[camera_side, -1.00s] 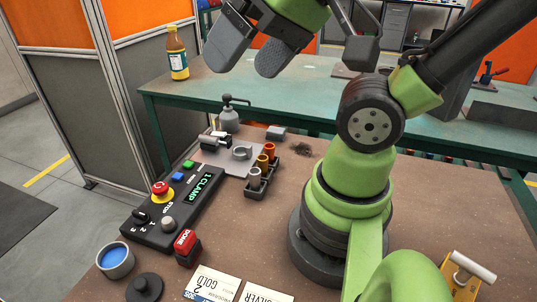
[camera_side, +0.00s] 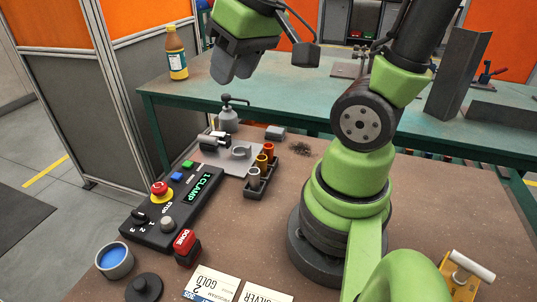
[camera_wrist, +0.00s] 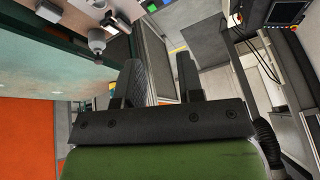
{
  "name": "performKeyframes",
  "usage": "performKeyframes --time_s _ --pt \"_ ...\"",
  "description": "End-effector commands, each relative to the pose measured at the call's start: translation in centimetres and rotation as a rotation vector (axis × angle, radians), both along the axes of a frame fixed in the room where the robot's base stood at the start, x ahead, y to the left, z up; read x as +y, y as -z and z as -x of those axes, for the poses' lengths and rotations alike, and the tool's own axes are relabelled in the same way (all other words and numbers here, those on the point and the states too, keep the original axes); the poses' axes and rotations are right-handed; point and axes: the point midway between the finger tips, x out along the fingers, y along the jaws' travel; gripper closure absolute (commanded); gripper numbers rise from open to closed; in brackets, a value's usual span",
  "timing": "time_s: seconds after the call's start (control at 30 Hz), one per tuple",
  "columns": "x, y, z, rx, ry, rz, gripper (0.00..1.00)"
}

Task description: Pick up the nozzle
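Three small cylindrical nozzles stand in a dark rack (camera_side: 252,192) on the brown table in the side view. One is copper-red (camera_side: 268,149), one gold (camera_side: 262,160) and one silver-grey (camera_side: 254,173). My gripper (camera_side: 233,76) is high above and behind them, over the green bench's near edge. It is empty, with its fingers pointing down. The wrist view shows a gap between the two dark fingers (camera_wrist: 160,70). I cannot make out the nozzles in the wrist view.
A control box (camera_side: 172,212) with a red stop button, a blue-filled cup (camera_side: 115,262) and cards (camera_side: 210,284) lie at the front left. A grey pump-topped vessel (camera_side: 228,118) stands behind the rack. A bottle (camera_side: 176,55) stands on the green bench (camera_side: 290,100).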

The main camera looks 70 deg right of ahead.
Motion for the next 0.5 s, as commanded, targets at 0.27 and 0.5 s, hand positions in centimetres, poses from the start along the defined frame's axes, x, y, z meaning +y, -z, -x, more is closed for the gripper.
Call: performKeyframes --time_s 0.27,0.5 --pt "-8.9 8.1 -1.5 0.278 -0.054 0.07 0.65" --pt "-13.3 14.0 0.4 0.411 -0.132 0.039 0.65"
